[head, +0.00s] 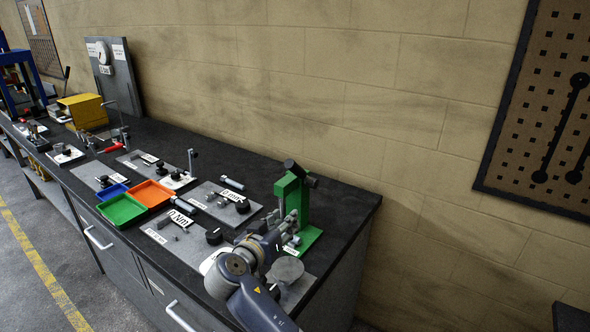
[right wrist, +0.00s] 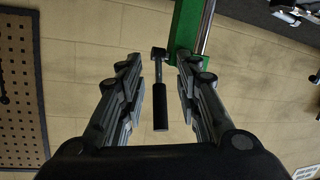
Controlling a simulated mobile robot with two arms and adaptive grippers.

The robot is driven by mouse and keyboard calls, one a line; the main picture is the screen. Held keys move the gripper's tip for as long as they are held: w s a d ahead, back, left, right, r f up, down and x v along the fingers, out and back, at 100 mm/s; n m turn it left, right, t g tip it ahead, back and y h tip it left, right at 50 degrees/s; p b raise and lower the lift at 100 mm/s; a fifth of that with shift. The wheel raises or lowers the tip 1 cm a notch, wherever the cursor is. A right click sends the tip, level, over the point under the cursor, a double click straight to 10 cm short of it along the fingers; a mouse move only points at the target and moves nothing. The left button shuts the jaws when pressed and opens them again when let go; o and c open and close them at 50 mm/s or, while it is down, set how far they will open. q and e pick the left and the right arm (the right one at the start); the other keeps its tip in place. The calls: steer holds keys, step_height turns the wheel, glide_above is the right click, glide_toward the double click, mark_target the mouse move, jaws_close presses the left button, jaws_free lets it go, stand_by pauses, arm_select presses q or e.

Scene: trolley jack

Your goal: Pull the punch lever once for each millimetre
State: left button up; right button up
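The green press (head: 292,205) stands near the right end of the bench; its green column (right wrist: 188,28) also shows in the right wrist view. In that view the punch lever, a short metal rod with a black grip (right wrist: 160,108), hangs between my right gripper's fingers. My right gripper (right wrist: 158,92) is open, with a gap visible on both sides of the lever. In the head view my right gripper (head: 288,229) is in front of the press and partly hides its base. A small plate reading "0 mm" (head: 231,197) lies left of the press. My left gripper is not in view.
A "0 Nm" plate (head: 180,218) and black knobs lie on grey panels left of my arm. A green tray (head: 122,210) and an orange tray (head: 152,194) are further left. The wall runs behind the bench, with a pegboard (head: 545,110) at right.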

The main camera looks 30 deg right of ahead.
mark_target(295, 169)
steer(key=w+r+m+h, duration=0.2)
steer(key=w+r+h, duration=0.1)
steer(key=r, duration=0.6)
steer(key=p+x, duration=0.4)
steer(key=x, duration=0.5)
steer(key=shift+w+f+p, duration=0.15)
steer(key=shift+p, duration=0.15)
steer(key=shift+w+d+f, duration=0.15)
steer(key=shift+w+d, duration=0.25)
steer(key=shift+d, duration=0.2)
jaws_close()
